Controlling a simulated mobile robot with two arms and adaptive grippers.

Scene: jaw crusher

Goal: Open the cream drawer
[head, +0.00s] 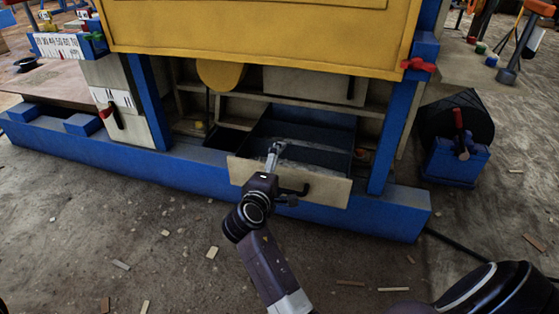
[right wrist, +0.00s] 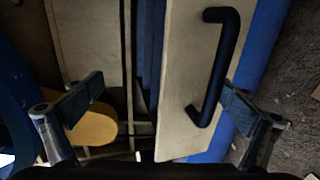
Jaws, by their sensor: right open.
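The cream drawer is pulled out from the blue-framed machine in the head view. Its cream front panel (head: 325,188) stands ahead of the dark blue drawer box (head: 315,125), whose inside shows from above. The panel carries a black bar handle (head: 303,190), partly hidden by my right gripper. My right gripper (head: 279,174) is at the panel's upper edge, left of the handle. In the right wrist view, my right gripper (right wrist: 163,97) is open, with the panel (right wrist: 187,110) and handle (right wrist: 220,75) between its spread fingers. Contact cannot be told. My left gripper is not in view.
A yellow housing (head: 260,35) overhangs the drawer opening. A blue base beam (head: 100,150) runs along the machine's foot. A blue block with a dark wheel (head: 455,160) stands at the right. The floor (head: 120,230) in front has scattered wood chips.

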